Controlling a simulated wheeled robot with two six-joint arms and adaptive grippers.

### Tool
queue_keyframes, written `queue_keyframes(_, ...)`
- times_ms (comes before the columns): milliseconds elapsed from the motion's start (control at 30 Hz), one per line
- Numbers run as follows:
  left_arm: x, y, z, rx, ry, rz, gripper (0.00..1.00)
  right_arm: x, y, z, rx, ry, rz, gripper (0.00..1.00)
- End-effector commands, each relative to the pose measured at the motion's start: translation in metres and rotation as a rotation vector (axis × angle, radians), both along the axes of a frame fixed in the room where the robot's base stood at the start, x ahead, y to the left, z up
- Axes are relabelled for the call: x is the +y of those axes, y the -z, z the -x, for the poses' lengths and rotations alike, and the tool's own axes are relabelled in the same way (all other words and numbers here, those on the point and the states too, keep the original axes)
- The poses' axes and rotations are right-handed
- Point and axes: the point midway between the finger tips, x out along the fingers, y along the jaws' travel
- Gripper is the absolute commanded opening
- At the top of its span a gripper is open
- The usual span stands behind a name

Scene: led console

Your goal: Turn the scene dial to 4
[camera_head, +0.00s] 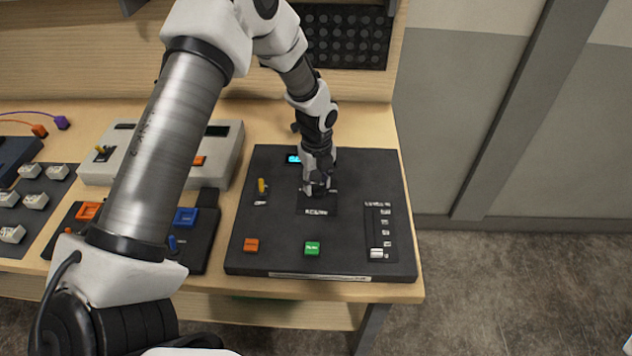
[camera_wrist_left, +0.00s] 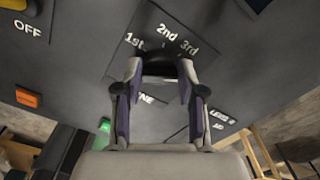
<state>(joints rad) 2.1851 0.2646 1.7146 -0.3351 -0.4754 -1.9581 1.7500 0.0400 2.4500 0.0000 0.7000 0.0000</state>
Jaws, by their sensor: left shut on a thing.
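The black LED console (camera_head: 350,262) lies at the right end of the table. My left gripper (camera_head: 317,190) reaches down from above onto the dial panel near its middle. In the left wrist view, the two fingers of the left gripper (camera_wrist_left: 159,80) are shut on the black scene dial (camera_wrist_left: 160,67), one on each side. The labels 1st, 2nd and 3rd show beyond the dial; a 4 mark is not visible. The dial's pointer cannot be made out. In the head view the gripper hides the dial. My right gripper is not in view.
The console also has a yellow toggle (camera_head: 262,186), an orange button (camera_head: 251,245), a green button (camera_head: 312,248), a slider (camera_head: 377,253) and a small lit display (camera_head: 293,158). A grey-white box (camera_head: 229,150) and a dark panel with a blue switch (camera_head: 185,217) stand to the left.

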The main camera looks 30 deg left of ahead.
Motion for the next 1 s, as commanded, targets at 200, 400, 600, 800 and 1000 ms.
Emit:
queue_keyframes(200,-0.0011,0.0033,0.0027,0.009,0.158,0.002,0.05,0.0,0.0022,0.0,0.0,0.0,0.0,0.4)
queue_keyframes(400,-0.0013,0.0032,0.0025,0.009,0.253,0.003,0.05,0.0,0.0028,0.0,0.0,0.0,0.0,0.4)
queue_keyframes(600,-0.0015,0.0031,0.0024,0.01,0.296,0.002,0.05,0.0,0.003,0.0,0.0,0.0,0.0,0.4)
queue_keyframes(800,-0.0015,0.003,0.0024,0.01,0.307,0.002,0.05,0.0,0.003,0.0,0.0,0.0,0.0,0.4)
queue_keyframes(1000,-0.0014,0.0028,0.0024,0.01,0.306,0.002,0.05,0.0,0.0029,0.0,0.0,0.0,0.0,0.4)
